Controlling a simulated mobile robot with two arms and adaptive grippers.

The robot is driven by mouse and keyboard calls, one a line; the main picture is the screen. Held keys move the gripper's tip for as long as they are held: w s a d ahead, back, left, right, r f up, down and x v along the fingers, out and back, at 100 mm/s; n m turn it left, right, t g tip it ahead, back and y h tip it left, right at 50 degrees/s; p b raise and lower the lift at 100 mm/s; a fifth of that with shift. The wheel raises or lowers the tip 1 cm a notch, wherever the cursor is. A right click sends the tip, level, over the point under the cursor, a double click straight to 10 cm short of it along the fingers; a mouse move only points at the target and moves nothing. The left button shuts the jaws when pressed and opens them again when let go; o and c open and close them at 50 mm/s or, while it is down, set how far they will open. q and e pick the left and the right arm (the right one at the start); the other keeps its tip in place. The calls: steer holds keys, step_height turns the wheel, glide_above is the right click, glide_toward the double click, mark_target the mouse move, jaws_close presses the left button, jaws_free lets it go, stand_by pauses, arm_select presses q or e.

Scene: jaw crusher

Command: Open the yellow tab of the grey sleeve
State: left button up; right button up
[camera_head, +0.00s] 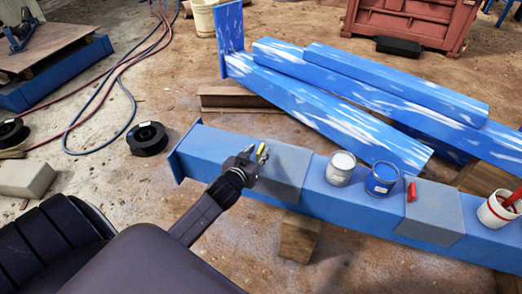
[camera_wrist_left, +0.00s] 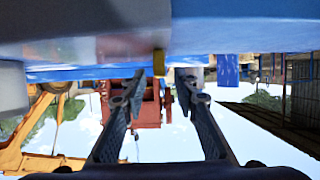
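A grey sleeve (camera_head: 284,174) wraps the near blue beam. Its small yellow tab (camera_head: 260,150) shows at the sleeve's left part, beside my left gripper (camera_head: 250,162), which partly hides that area. In the left wrist view, which appears upside down, the yellow tab (camera_wrist_left: 159,62) stands between and just beyond the fingertips of the left gripper (camera_wrist_left: 160,88). Its two fingers are apart with nothing between them. I cannot tell whether a finger touches the tab. My right gripper is not in view.
A second grey sleeve (camera_head: 432,212) with a red tab (camera_head: 411,191) is on the same blue beam (camera_head: 210,146). Two open cans, one white inside (camera_head: 341,170) and one blue (camera_head: 381,180), stand between the sleeves. A white bucket (camera_head: 496,210) stands farther right. Painted beams (camera_head: 320,105) lie behind.

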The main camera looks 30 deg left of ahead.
mark_target(260, 149)
arm_select(q)
steer(key=shift+b+x, duration=0.35)
steer(key=shift+x, duration=1.2)
jaws_close()
